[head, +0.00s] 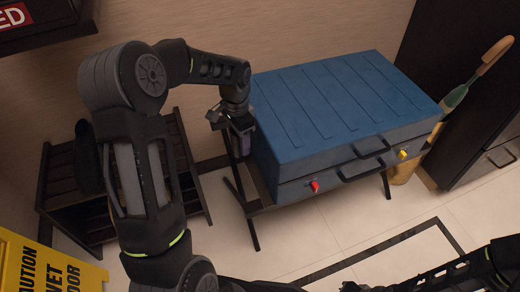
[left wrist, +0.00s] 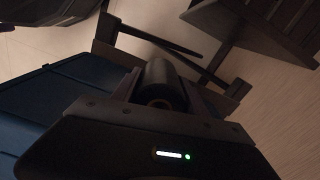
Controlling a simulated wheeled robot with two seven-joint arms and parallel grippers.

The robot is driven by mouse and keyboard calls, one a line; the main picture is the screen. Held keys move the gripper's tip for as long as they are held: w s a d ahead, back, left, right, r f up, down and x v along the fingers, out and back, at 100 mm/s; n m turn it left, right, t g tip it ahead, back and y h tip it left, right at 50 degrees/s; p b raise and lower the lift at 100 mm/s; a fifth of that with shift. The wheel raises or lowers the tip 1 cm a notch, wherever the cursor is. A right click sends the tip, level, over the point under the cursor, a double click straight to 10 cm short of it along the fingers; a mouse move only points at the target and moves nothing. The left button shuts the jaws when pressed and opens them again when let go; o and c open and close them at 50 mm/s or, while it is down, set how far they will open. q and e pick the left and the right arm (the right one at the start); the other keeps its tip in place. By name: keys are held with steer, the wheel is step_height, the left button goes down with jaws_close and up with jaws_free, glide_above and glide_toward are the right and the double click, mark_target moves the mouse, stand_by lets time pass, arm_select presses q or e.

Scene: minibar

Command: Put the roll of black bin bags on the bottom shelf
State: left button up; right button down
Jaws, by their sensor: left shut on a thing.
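The roll of black bin bags (left wrist: 162,78) is between the fingers of my left gripper (head: 241,138), with its round end and pale core facing the left wrist camera. My left gripper is shut on it, in the air close to the left side of the blue case.
A large blue ribbed case (head: 340,100) with black handles rests on a dark folding stand (head: 253,232). A yellow wet-floor sign (head: 45,268) stands at the lower left. A dark cabinet (head: 485,130) is at the right. Pale floor (head: 310,230) is open in front of the stand.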

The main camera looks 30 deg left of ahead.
arm_select(q)
steer(key=shift+f+b, duration=0.4)
steer(key=shift+f, duration=1.6)
steer(key=shift+f+b, duration=0.75)
steer(key=shift+f, duration=1.75)
steer(key=shift+f, duration=0.15)
steer(key=o, duration=1.6)
steer(key=shift+c, duration=0.2)
